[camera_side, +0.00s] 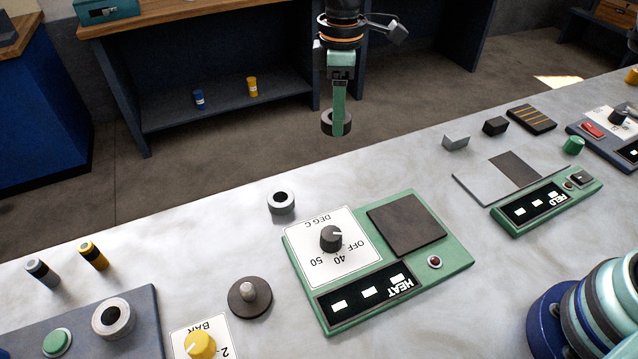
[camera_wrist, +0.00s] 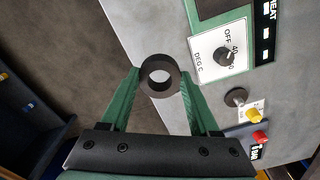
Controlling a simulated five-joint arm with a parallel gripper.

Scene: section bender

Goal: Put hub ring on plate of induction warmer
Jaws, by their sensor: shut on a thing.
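The hub ring (camera_side: 327,124) is a dark grey ring with a round hole. My gripper (camera_side: 338,118) is shut on it, one green finger on each side, and holds it in the air beyond the bench's far edge. In the wrist view the ring (camera_wrist: 145,76) sits between the fingertips of my gripper (camera_wrist: 160,78). The induction warmer (camera_side: 461,251) is the green unit marked HEAT, with a DEG C dial. Its plate (camera_side: 407,224) is a bare dark square, in front of and to the right of the ring in the side view.
The dial knob (camera_side: 331,238) stands up beside the plate. A FIELD unit (camera_side: 546,207) and small blocks (camera_side: 496,126) are to the right. The plate's top is clear.

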